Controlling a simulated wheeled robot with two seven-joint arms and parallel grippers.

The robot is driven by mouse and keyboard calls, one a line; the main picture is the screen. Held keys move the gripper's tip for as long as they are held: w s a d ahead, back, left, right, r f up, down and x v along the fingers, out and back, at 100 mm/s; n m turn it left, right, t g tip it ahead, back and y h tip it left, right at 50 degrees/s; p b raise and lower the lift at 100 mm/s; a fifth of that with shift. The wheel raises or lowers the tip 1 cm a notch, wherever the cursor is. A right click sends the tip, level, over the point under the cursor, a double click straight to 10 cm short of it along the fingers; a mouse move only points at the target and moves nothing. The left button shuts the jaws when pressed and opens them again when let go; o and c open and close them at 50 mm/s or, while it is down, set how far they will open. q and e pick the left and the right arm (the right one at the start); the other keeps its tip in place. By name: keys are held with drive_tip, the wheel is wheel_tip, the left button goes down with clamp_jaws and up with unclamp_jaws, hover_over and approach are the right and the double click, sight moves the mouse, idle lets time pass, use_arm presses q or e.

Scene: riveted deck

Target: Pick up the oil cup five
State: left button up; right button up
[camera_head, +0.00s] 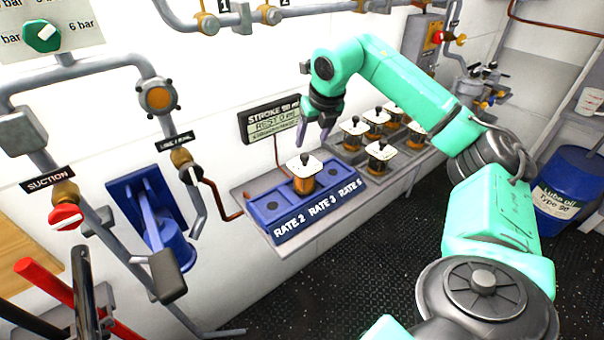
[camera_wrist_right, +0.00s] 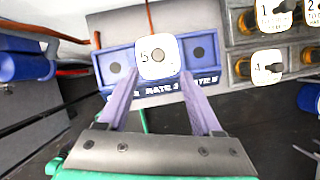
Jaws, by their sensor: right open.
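The oil cup five (camera_head: 304,179) has a white square lid with a black knob and an amber body. It stands upright in the middle slot, Rate 3, of the blue rate tray (camera_head: 326,220). In the right wrist view its lid (camera_wrist_right: 149,68) shows the number 5. My right gripper (camera_head: 313,139) is open and empty, pointing down just above the cup. In the wrist view its two purple-grey fingers (camera_wrist_right: 159,78) reach toward the cup, one to each side of the lid. I cannot tell whether they touch it. My left gripper is not in view.
Several similar cups stand in a grey rack (camera_head: 351,158) right of the tray. A stroke display (camera_head: 268,124) hangs on the wall behind. A pump lever (camera_head: 165,235) and a red-handled valve (camera_head: 66,213) are at left. A blue oil drum (camera_head: 560,205) stands at right.

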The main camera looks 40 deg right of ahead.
sight(304, 154)
drive_tip(key=x, duration=0.3)
drive_tip(key=shift+f+p, duration=0.2)
drive_tip(key=shift+p, duration=0.1)
drive_tip(key=p+x, duration=0.1)
drive_tip(key=x, duration=0.2)
drive_tip(key=p+x, duration=0.1)
drive_tip(key=x, duration=0.1)
drive_tip(key=shift+w+a+f, duration=0.15)
drive_tip(key=shift+w+f, duration=0.1)
drive_tip(key=shift+w, duration=0.2)
drive_tip(key=shift+f, duration=0.15)
drive_tip(key=shift+c, duration=1.2)
clamp_jaws()
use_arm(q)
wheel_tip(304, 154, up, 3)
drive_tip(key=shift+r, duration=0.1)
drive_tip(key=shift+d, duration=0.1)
use_arm(e)
drive_tip(key=shift+w, duration=0.1)
